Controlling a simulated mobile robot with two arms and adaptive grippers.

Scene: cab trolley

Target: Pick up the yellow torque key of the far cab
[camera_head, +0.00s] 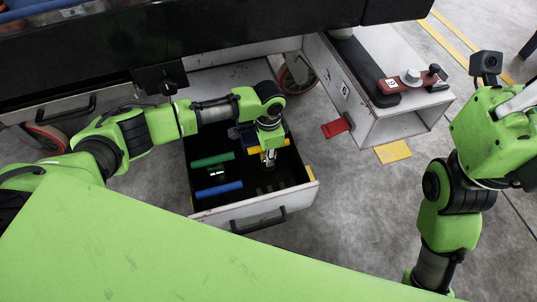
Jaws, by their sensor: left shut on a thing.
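The yellow torque key (283,143) lies across the upper right of the open drawer, a yellow bar partly covered by my gripper. My left gripper (269,158) points down into the drawer at the yellow key and is shut on it. I cannot tell whether the key is lifted off the drawer floor. My right arm stands at the right edge of the picture, and its fingers do not show.
The drawer (220,215) has a black inside and holds a green bar (211,160) and a blue bar (218,189). Right of it stands a white step box (384,125) with a red lever on top. A red plate (336,127) and a yellow plate (393,152) are beside it.

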